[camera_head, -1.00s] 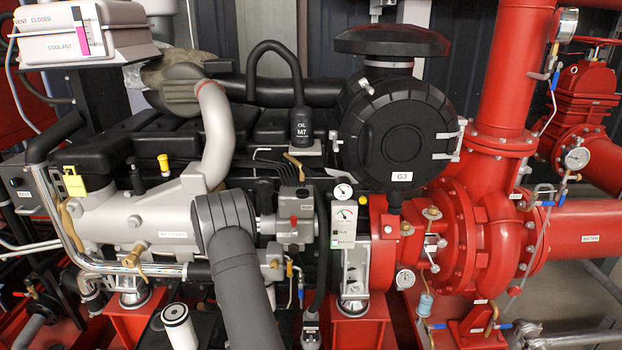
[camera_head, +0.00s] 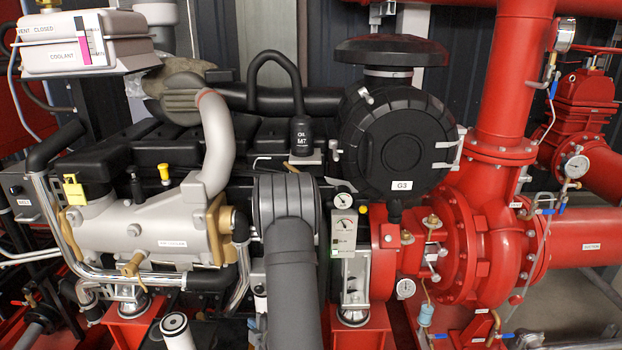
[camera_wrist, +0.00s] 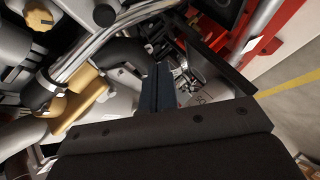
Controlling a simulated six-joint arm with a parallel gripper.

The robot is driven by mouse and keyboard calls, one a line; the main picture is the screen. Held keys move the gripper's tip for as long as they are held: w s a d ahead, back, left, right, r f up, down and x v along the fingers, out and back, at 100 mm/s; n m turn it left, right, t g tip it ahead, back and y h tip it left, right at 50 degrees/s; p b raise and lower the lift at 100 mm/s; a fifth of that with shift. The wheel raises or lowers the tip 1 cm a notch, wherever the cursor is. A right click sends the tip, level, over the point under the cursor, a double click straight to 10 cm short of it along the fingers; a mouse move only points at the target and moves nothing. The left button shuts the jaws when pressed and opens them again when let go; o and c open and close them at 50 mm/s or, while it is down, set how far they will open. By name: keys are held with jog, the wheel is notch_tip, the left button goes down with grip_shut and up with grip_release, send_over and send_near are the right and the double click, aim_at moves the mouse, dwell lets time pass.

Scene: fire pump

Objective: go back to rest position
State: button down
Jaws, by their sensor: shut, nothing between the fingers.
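My arm (camera_head: 293,270) rises in front of the engine in the head view, left of the small gauge panel (camera_head: 343,235). My gripper is hidden behind the arm there. In the wrist view my gripper (camera_wrist: 157,80) shows as dark fingers, shut with nothing between them. It points into a dark space among pipes and engine parts. I cannot tell how far the fingers are from these parts.
The silver cooler (camera_head: 155,230) is left of my arm. The black round filter housing (camera_head: 402,140) and the red pump (camera_head: 490,235) are to the right. In the wrist view, chrome pipes (camera_wrist: 120,32) are near, and open floor (camera_wrist: 290,110) shows at right.

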jog(key=shift+n, duration=0.3)
jog(key=shift+w+d, duration=0.15)
jog(key=shift+w, duration=2)
